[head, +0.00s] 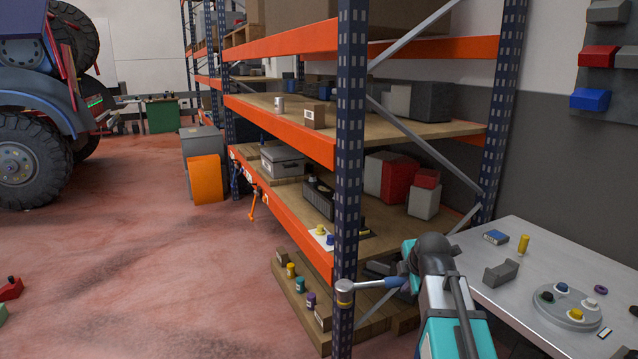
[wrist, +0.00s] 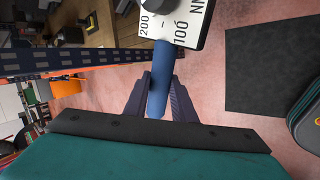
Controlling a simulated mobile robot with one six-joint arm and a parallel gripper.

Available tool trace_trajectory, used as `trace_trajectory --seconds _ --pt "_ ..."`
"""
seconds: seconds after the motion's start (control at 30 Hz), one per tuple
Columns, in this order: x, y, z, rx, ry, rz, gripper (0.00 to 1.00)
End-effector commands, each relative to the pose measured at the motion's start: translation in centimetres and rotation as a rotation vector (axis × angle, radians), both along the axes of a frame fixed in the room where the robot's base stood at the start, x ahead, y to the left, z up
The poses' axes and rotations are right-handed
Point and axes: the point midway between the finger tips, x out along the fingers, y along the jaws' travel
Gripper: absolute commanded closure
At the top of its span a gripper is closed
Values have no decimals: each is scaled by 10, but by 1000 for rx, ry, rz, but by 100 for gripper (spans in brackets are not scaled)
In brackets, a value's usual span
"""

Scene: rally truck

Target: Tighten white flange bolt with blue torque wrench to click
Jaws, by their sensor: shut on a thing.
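The blue torque wrench (head: 368,285) is in my gripper, its silver head pointing left in front of the rack's near post. In the wrist view my gripper (wrist: 160,92) is shut on the wrench's blue handle (wrist: 161,75). A white scale plate (wrist: 175,18) marked 200, 100 and NM is beyond the fingers. The grey round flange (head: 553,316) lies on the table at the right and carries several bolts. The white flange bolt (head: 590,303) sits on its right side. The wrench is apart from the flange, to its left.
The orange-and-blue rack (head: 347,150) stands close to the wrench. Open floor (head: 150,270) lies left.

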Motion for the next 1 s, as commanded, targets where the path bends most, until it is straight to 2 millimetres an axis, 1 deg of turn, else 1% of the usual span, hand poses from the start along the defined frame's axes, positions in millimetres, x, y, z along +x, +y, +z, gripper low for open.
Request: trace_trajectory --seconds 0.17,0.27,0.37,0.57,0.7,0.83,1.0 --pt "0 0 1 0 -3 -1 100" --pt "-3 5 3 -1 -3 0 100" --pt "-11 15 7 -1 -4 0 100" --pt "-34 46 18 -1 -3 3 100" --pt "-48 62 24 0 -4 1 100" --pt "-53 68 27 -1 -3 -2 100" --pt "-53 68 28 0 -2 -3 100"
